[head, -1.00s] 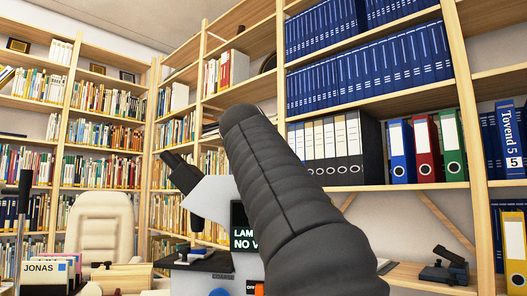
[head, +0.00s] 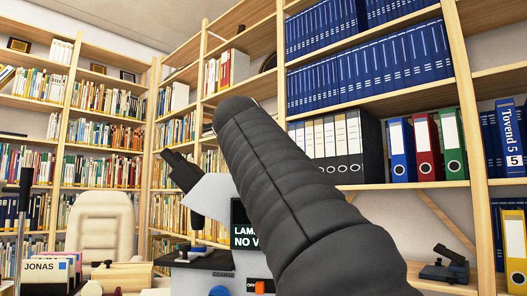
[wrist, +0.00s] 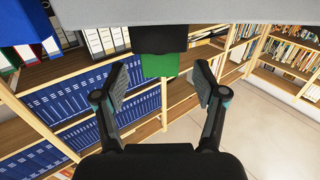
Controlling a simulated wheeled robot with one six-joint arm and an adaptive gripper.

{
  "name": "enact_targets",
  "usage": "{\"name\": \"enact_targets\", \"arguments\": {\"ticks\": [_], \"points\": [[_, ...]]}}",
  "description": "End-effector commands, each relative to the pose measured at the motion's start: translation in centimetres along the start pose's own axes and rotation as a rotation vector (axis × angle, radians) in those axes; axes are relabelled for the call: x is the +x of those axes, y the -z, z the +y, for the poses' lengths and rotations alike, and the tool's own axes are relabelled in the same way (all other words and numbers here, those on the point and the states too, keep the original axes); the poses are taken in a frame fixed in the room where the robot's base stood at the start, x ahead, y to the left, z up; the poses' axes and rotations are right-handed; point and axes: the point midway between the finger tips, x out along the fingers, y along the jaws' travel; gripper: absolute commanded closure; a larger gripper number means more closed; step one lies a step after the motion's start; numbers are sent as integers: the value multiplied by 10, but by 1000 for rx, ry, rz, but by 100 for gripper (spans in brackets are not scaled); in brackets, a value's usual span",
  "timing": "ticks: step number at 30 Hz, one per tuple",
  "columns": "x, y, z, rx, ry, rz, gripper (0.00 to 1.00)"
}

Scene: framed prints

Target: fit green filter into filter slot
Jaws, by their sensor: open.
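In the wrist view, the green filter (wrist: 160,66) shows as a flat green piece against a black block (wrist: 160,38) under a pale grey surface. The frames do not show how deep the green filter sits in the block, or whether this block is the filter slot. My gripper (wrist: 163,70) is open, with one finger on each side of the filter and a visible gap to both. In the head view, my dark arm covers part of a white microscope-like device (head: 211,203) with a dark display (head: 243,235). The gripper and filter cannot be made out there.
An orange switch (head: 260,287) and a blue knob (head: 220,291) are on the device's front. A cream chair (head: 103,222) and a JONAS box (head: 48,272) stand left. Bookshelves with blue volumes (head: 370,65) and binders fill the back. A dark hole punch (head: 445,267) lies at right.

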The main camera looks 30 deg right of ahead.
Motion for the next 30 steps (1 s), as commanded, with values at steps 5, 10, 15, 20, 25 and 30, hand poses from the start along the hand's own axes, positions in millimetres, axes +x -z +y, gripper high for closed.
{"name": "enact_targets", "arguments": {"ticks": [5, 10, 15, 20, 25, 30], "points": [[-40, 1, -1, 1, 6, 3, 29], [-68, 0, -1, 0, 5, 2, 29], [-82, 0, -1, 0, 3, 1, 29], [-87, 0, 0, 0, 1, 1, 29], [-87, 0, 0, 0, 1, 1, 29], [-87, 0, 0, 0, 1, 1, 29]]}}
